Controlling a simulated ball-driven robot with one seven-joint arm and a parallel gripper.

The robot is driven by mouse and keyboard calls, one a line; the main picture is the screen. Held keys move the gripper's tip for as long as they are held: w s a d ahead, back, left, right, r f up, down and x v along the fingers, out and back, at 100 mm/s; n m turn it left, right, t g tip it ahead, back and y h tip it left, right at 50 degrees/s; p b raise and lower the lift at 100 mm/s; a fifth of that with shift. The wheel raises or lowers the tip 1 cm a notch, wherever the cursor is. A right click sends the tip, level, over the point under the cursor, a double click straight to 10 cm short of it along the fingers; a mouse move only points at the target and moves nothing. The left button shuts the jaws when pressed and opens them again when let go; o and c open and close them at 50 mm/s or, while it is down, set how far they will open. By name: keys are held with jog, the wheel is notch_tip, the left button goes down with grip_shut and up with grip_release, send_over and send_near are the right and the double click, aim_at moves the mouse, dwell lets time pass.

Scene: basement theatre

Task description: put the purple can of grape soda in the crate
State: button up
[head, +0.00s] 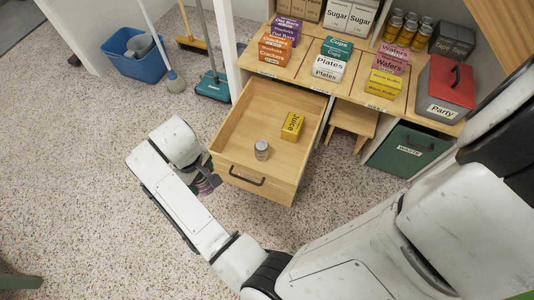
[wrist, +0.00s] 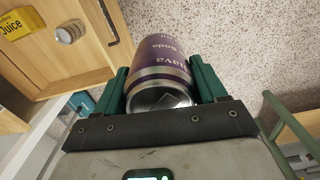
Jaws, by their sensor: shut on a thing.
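My gripper (wrist: 159,68) is shut on the purple can (wrist: 160,52), which has upside-down lettering including "Soda". The can lies between the two green fingers, with its silver end toward the wrist camera. In the head view, my gripper is mostly hidden behind my arm, and a bit of the purple can (head: 208,184) shows just left of the open drawer's front. The can is held over the speckled floor, outside the drawer. I cannot make out anything that is clearly the crate; a blue tub (head: 137,62) stands on the floor at upper left.
The pulled-out wooden drawer (head: 228,160) holds a yellow Juice carton (head: 292,126) and a silver can (head: 261,150). A shelf with boxes, a red Party box (head: 445,88) and a green Waste bin (head: 408,148) are behind. Brooms stand near the tub.

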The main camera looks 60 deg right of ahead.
jog(key=s+f+b, duration=0.2)
jog(key=f+b, duration=0.4)
jog(key=f, duration=0.4)
jog(key=s+f+b, duration=0.3)
jog(key=f+b, duration=0.4)
jog(key=f, duration=0.3)
jog(key=shift+f, duration=0.15)
jog(key=shift+s+f, duration=0.1)
jog(key=shift+s, duration=0.1)
jog(key=shift+d, duration=0.25)
